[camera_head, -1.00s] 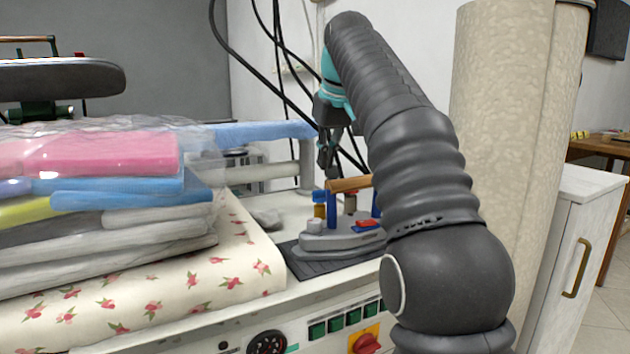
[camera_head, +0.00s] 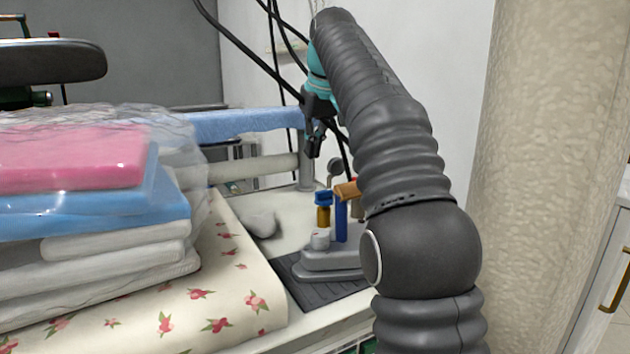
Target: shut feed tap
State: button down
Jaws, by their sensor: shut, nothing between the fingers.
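My gripper (camera_head: 314,148) hangs at the end of my arm, fingers downward, shut and empty. In the picture it is above the grey steam iron (camera_head: 330,262), apart from it. A brass fitting with a blue top (camera_head: 323,207) shows beside the iron's blue upright; it may be the feed tap, but I cannot tell for sure. A small round gauge-like disc (camera_head: 334,168) shows just above it. My arm hides the right part of the iron and what lies behind it.
A plastic-wrapped stack of folded laundry (camera_head: 90,200) stands on a floral cloth (camera_head: 225,290) at the left. The iron rests on a dark ribbed mat (camera_head: 322,293). Black hoses (camera_head: 245,50) hang behind my arm. A big beige roll (camera_head: 555,170) stands at the right.

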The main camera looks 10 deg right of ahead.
aim_at(324, 197)
jog(key=b+x, duration=0.3)
jog(key=x, duration=0.5)
jog(key=shift+f, duration=0.2)
jog(key=s, duration=0.2)
jog(key=s+d, duration=0.1)
jog(key=shift+s+r+b, duration=0.1)
jog(key=shift+r+b, duration=0.2)
jog(key=shift+b, duration=0.1)
jog(key=shift+s+d, duration=0.1)
jog(key=shift+s, duration=0.3)
jog(key=shift+r, duration=0.1)
